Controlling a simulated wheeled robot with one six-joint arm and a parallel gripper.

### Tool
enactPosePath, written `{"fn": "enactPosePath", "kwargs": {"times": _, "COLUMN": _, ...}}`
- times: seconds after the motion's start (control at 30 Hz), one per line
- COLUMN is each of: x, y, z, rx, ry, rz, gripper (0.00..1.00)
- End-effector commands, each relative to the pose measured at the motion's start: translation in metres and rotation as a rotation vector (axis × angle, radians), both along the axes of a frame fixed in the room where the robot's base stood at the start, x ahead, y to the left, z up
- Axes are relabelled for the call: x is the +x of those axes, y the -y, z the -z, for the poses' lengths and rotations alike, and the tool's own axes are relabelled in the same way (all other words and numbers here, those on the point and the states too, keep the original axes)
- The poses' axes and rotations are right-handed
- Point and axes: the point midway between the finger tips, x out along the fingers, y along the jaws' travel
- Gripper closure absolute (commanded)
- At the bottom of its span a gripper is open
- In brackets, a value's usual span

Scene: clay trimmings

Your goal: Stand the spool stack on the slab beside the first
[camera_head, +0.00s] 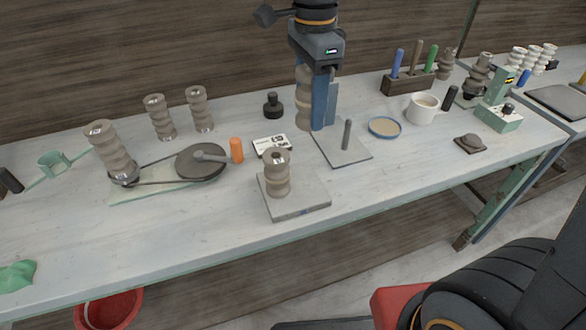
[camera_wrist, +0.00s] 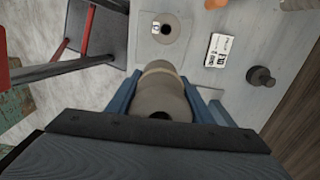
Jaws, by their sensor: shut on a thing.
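My gripper (camera_head: 320,112) has blue fingers, points down and is shut on a tan-grey spool stack (camera_head: 303,112). The held stack is upright behind and left of the near finger, which partly hides it. In the wrist view, the held stack (camera_wrist: 162,92) sits between both fingers. The square grey slab (camera_head: 312,198) lies near the table's front edge, with the first spool stack (camera_head: 276,176) upright on its left part. The slab's right part is bare. In the wrist view, the slab (camera_wrist: 143,48) and first stack (camera_wrist: 167,28) are beyond the held stack. My gripper is behind and right of the slab.
A flat plate with an upright peg (camera_head: 347,135) lies right of the slab. Behind the slab are a white card (camera_head: 271,143) and black knob (camera_head: 273,105). An orange cylinder (camera_head: 237,150) and a pulley device (camera_head: 201,163) are to its left; a mug (camera_head: 422,108) is right.

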Motion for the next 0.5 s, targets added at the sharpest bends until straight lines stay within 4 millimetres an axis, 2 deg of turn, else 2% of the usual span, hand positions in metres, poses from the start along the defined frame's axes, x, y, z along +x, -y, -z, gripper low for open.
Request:
{"fn": "enactPosePath", "kwargs": {"times": 0.17, "x": -0.002, "y": 0.0, "z": 0.025, "rx": -0.002, "ry": -0.007, "rz": 0.0, "gripper": 0.83}}
{"fn": "enactPosePath", "kwargs": {"times": 0.5, "x": -0.002, "y": 0.001, "z": 0.103, "rx": -0.002, "ry": -0.007, "rz": 0.0, "gripper": 0.83}}
